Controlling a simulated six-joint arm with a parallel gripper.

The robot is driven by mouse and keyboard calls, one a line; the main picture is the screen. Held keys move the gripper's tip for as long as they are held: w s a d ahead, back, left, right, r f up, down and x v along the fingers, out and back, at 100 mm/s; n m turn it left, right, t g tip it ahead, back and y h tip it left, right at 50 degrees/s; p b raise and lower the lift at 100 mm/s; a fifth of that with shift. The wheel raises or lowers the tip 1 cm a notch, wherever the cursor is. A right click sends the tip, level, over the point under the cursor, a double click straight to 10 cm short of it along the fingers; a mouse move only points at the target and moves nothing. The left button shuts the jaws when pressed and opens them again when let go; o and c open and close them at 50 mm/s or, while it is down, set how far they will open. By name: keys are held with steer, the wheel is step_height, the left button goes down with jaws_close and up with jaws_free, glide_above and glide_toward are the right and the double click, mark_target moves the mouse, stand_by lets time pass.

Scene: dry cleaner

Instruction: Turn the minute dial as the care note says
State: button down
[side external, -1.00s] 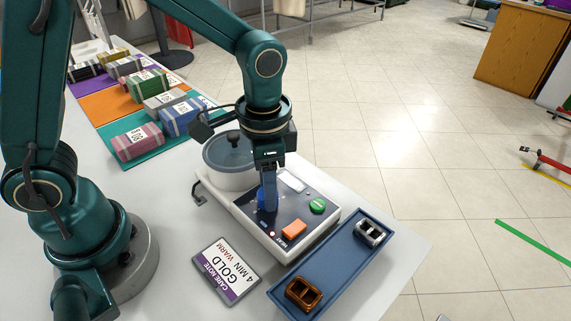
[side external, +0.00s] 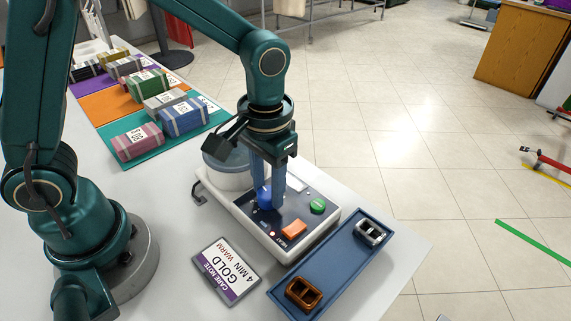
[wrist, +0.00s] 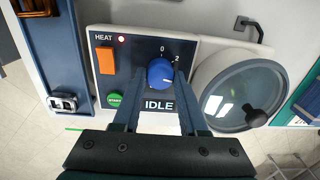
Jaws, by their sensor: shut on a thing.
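The blue minute dial (side external: 264,196) sits on the dark panel of a white machine. It also shows in the wrist view (wrist: 160,73), with the marks 0 and 2 beside it; other marks are hidden and its exact setting is unclear. My gripper (side external: 268,204) points down with one finger on each side of the dial, shut on it. The display (wrist: 159,106) reads IDLE.
The panel has an orange HEAT switch (wrist: 106,61), a small lamp (wrist: 121,40) and a green START button (wrist: 115,99). A lidded pot (wrist: 243,97) adjoins it. A blue tray (side external: 335,262) holds a silver buckle-like piece (side external: 371,232) and a brown one (side external: 303,293). Labelled bundles lie on coloured mats behind.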

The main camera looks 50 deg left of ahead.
mark_target(269, 192)
stand_by(0.3)
steer(key=shift+c, duration=2.2)
jaws_free()
steer(key=shift+d+r, duration=0.1)
steer(key=shift+r, duration=2.5)
steer(key=shift+w+r, duration=0.15)
steer(key=shift+r, duration=0.15)
steer(key=s+a+r+t, duration=0.4)
steer(key=s+a+t, duration=0.1)
steer(key=s, duration=0.4)
steer(key=shift+s+a+r+t, duration=0.15)
steer(key=shift+a+r+t, duration=0.15)
steer(key=shift+a, duration=0.35)
